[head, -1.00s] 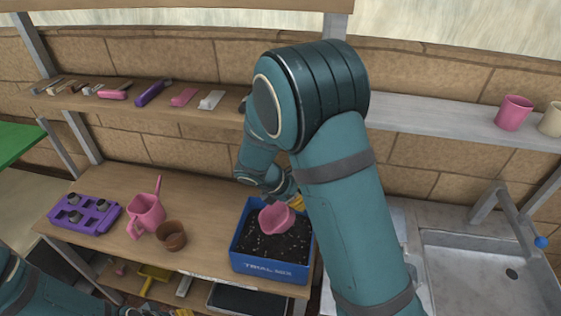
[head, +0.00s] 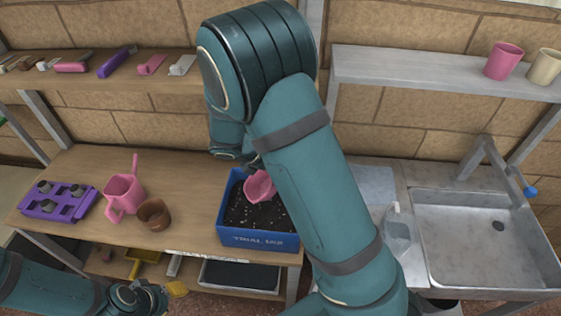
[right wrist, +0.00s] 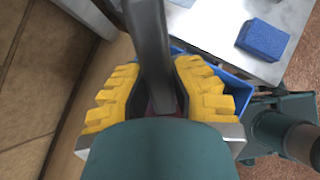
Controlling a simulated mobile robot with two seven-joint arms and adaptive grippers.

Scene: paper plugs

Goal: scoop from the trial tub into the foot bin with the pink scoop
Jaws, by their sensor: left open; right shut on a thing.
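The blue trial tub (head: 260,240) stands on the bench's right end, with dark speckled soil inside. The pink scoop (head: 260,186) is at the tub's back part, over or against the soil; whether it touches is unclear. My right gripper is hidden behind my arm in the head view. In the right wrist view my right gripper (right wrist: 155,98) is shut on the scoop, mostly hidden between its yellow fingers. My left gripper (head: 165,292) is open and empty, low in front of the bench. A dark container rim (head: 440,306) under the sink may be the foot bin.
A pink watering can (head: 124,194), brown pot (head: 154,214) and purple tray (head: 58,200) stand left of the tub. A clear bottle (head: 397,232) stands beside the sink (head: 480,278). A dark tray (head: 240,275) is on the lower shelf. A blue sponge (right wrist: 263,39) lies near the tub.

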